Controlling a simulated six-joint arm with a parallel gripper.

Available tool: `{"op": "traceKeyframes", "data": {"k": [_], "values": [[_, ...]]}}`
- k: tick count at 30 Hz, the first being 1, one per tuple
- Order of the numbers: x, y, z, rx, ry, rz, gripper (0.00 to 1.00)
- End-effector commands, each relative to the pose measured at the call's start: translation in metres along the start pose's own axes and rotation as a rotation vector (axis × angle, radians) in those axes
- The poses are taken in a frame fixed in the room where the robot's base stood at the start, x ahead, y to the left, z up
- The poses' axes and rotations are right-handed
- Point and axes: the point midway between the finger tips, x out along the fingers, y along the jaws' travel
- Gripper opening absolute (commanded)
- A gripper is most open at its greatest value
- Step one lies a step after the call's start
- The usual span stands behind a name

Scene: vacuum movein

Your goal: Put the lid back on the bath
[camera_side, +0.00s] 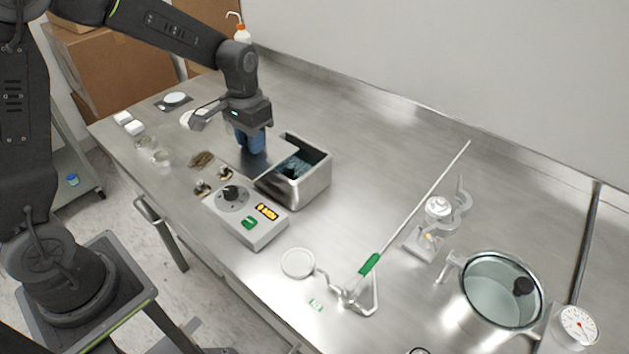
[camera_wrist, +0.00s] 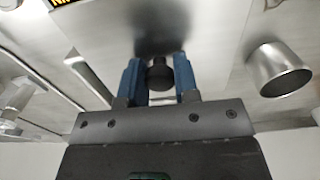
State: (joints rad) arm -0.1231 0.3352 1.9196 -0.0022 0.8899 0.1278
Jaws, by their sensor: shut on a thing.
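The bath (camera_side: 312,180) is an open metal box with dark water inside, in the middle of the bench in the side view. My gripper (camera_side: 250,142) is just to the left of and above the bath, with its blue fingers pointing down. In the wrist view my gripper (camera_wrist: 159,84) is shut on the dark knob (camera_wrist: 159,72) of the lid. The lid (camera_wrist: 205,35) is a flat shiny metal plate. In the side view the lid (camera_side: 254,167) lies under the fingers at the bath's left side. Whether it touches the bath is hard to tell.
A control box (camera_side: 270,232) with a dial and lit display stands in front of the bath. A glass-lidded vessel (camera_side: 500,292), a rod with a green grip (camera_side: 370,264) and a gauge (camera_side: 577,325) are to the right. Small dishes (camera_side: 160,157) lie at left. The bench behind the bath is clear.

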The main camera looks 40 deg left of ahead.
Motion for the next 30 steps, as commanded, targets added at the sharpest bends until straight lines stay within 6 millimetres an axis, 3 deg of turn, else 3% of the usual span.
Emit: {"op": "traceKeyframes", "data": {"k": [7, 11, 19, 24, 30], "values": [[-0.002, 0.007, -0.008, -0.004, 0.003, 0.000, 0.01], [-0.012, 0.031, -0.029, 0.002, 0.005, 0.000, 0.01], [-0.046, 0.134, -0.084, 0.007, 0.005, 0.000, 0.01], [-0.065, 0.200, -0.095, 0.005, 0.004, -0.001, 0.01], [-0.079, 0.248, -0.094, 0.001, 0.003, -0.002, 0.01]]}}
